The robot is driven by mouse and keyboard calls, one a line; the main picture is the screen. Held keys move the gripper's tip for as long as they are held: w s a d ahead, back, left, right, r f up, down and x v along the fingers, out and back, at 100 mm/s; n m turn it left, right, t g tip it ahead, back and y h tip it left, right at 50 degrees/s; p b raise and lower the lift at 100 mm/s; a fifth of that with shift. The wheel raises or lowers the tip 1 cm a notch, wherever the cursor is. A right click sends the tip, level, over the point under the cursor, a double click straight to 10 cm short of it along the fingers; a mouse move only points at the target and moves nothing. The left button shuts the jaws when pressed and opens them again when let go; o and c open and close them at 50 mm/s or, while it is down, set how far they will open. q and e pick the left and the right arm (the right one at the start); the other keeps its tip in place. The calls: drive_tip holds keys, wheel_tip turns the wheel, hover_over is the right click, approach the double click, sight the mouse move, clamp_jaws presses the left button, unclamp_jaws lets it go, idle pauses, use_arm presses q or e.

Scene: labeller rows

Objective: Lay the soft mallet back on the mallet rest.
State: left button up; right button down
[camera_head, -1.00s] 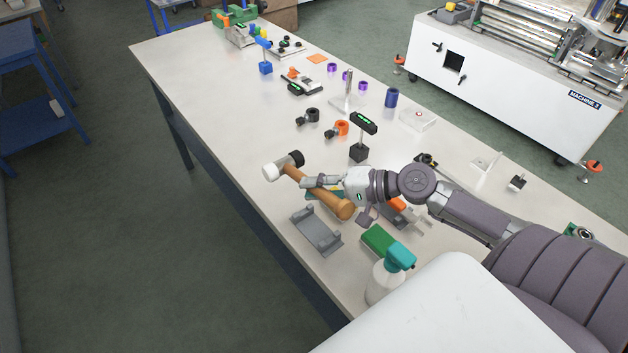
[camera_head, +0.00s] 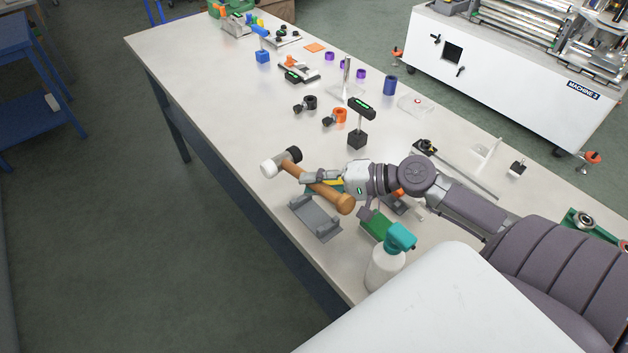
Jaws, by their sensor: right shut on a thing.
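The soft mallet (camera_head: 323,192) has a brown wooden handle and a head with one white and one black face. My right gripper (camera_head: 310,180) is shut on its handle, near the head. The mallet's head points to the far left and the handle end to the near right. The mallet rest (camera_head: 313,220) is a grey cradle with raised ends on the bench. The handle passes in front of its far right edge in this view. I cannot tell the height between mallet and rest. My left gripper is not in view.
A spray bottle (camera_head: 384,268) with a teal head stands right of the rest, beside a green block (camera_head: 375,226). A black-topped gauge stand (camera_head: 358,138) is behind my right gripper. The bench's front edge is close to the rest. The bench (camera_head: 215,110) is clear at the left.

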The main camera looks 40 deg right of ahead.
drive_tip(key=shift+f+b, duration=0.95)
drive_tip(key=shift+f, duration=0.4)
drive_tip(key=shift+f+b, duration=1.3)
drive_tip(key=shift+f, duration=0.6)
drive_tip(key=c, duration=0.9)
unclamp_jaws()
drive_tip(key=shift+f, duration=0.1)
